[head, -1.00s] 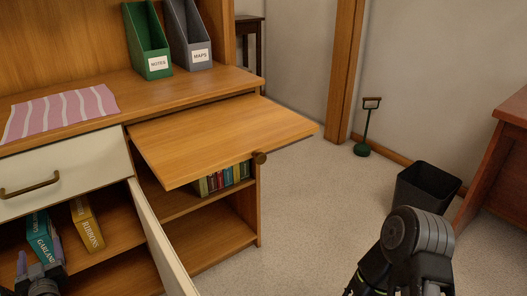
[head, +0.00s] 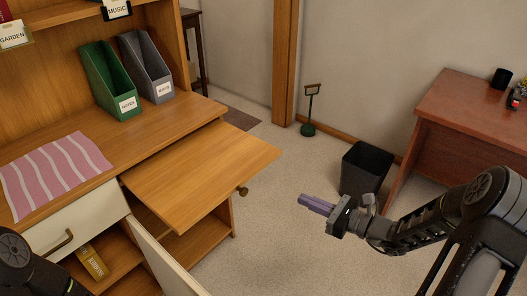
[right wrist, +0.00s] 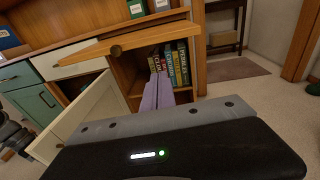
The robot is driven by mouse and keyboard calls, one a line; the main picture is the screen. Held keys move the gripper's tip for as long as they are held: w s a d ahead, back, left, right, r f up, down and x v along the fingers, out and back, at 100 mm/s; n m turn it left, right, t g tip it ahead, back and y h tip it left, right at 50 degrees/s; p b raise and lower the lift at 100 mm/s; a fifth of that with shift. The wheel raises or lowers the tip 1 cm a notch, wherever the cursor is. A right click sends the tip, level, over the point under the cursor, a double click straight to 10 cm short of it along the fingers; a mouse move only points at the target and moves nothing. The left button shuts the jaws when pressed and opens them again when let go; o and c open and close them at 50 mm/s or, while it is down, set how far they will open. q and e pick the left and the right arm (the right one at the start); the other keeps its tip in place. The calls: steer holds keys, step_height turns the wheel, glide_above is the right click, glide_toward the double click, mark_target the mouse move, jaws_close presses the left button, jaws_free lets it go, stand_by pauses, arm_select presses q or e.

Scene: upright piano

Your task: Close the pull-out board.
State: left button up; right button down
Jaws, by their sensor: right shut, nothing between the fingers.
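The pull-out board (head: 203,172) is a flat wooden shelf sticking out from under the desk top of the wooden cabinet. A round dark knob (head: 242,191) is on its front edge. The right wrist view shows the board (right wrist: 150,36) edge-on with its knob (right wrist: 116,51) ahead. My right gripper (head: 303,199) is shut and empty, with purple fingers pointing left toward the cabinet. It is to the right of the knob, apart from it. The fingers also show in the right wrist view (right wrist: 157,93). My left gripper is not in view; only part of my left arm shows.
A cream door (head: 160,255) stands open below the board, beside a cream drawer (head: 75,222). Books (right wrist: 168,62) stand on the shelf under the board. A black bin (head: 365,168) and a reddish desk (head: 460,105) are at the right. Carpet lies clear between.

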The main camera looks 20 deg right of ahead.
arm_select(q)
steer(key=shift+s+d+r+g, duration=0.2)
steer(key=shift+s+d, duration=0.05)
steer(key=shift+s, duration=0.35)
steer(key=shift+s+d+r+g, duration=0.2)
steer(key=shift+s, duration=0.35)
arm_select(e)
steer(key=shift+m+t+h, duration=0.3)
steer(key=shift+m+t, duration=0.2)
steer(key=shift+t, duration=0.3)
steer(key=d+r, duration=0.1)
steer(key=r, duration=0.1)
steer(key=d+r, duration=0.1)
steer(key=shift+w+d+r, duration=0.15)
steer(key=shift+w+d, duration=0.15)
steer(key=shift+a, duration=0.1)
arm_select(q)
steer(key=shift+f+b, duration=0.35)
arm_select(e)
glide_toward(268, 164)
steer(key=x, duration=0.6)
steer(key=shift+w+a, duration=0.2)
steer(key=shift+w, duration=0.15)
